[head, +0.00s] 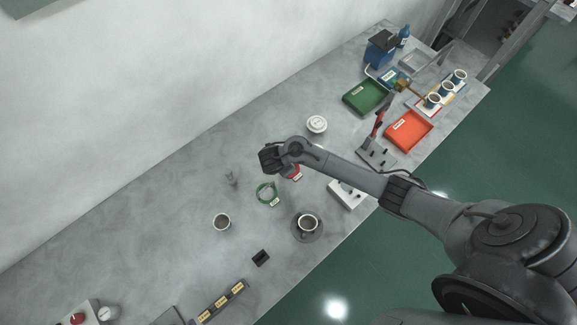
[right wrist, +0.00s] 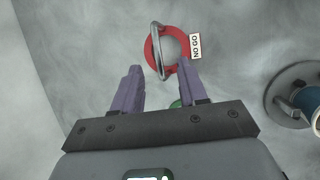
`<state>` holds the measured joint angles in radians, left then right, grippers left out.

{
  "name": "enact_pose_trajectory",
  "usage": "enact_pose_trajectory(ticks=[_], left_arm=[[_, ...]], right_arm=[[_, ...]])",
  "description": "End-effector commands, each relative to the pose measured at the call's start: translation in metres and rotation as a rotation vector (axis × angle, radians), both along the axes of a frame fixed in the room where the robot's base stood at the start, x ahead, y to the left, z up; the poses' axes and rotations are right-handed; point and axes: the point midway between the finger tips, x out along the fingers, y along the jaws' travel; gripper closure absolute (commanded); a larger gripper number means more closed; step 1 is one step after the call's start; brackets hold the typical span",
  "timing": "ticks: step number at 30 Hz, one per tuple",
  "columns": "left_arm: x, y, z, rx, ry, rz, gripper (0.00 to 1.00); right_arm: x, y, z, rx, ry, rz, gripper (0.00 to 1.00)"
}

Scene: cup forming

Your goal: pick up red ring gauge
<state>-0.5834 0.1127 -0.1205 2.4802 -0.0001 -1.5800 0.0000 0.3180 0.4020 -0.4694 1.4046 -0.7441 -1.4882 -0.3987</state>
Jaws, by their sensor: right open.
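The red ring gauge (right wrist: 155,62) lies on the grey table in the right wrist view, with a white "NO GO" tag at its right. A shiny metal loop shows across its left side. In the head view the red ring gauge (head: 295,176) is partly hidden by my right arm. My right gripper (right wrist: 159,66) is open, with its two purple fingers pointing toward the red ring gauge; nothing is visibly held. In the head view my right gripper (head: 269,159) is above the table, left of the red ring gauge. My left gripper is out of view.
A green ring gauge (head: 267,194) lies just below the red one; a sliver of green (right wrist: 177,104) shows between my fingers.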

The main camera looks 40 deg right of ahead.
Motion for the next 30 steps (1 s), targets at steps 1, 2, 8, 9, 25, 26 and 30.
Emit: enact_pose_trajectory(ticks=[1, 2, 8, 9, 25, 26, 30], left_arm=[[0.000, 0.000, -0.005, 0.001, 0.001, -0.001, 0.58], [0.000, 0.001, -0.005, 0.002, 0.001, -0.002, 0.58], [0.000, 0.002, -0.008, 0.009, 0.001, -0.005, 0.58], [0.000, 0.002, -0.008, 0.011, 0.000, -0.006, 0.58], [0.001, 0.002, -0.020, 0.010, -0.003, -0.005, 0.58], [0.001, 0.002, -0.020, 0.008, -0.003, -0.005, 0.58], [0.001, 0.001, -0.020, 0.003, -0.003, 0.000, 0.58]], right_arm=[[0.002, -0.003, -0.007, -0.003, 0.000, -0.001, 0.58], [0.002, -0.005, -0.011, -0.002, 0.000, -0.001, 0.58], [0.004, -0.009, -0.020, 0.000, -0.002, -0.002, 0.58], [0.005, -0.010, -0.022, 0.000, -0.002, -0.002, 0.58], [0.013, -0.031, -0.065, 0.001, -0.002, -0.003, 0.58], [0.013, -0.031, -0.065, 0.001, -0.003, -0.003, 0.58], [0.013, -0.031, -0.065, 0.001, -0.003, -0.003, 0.58]])
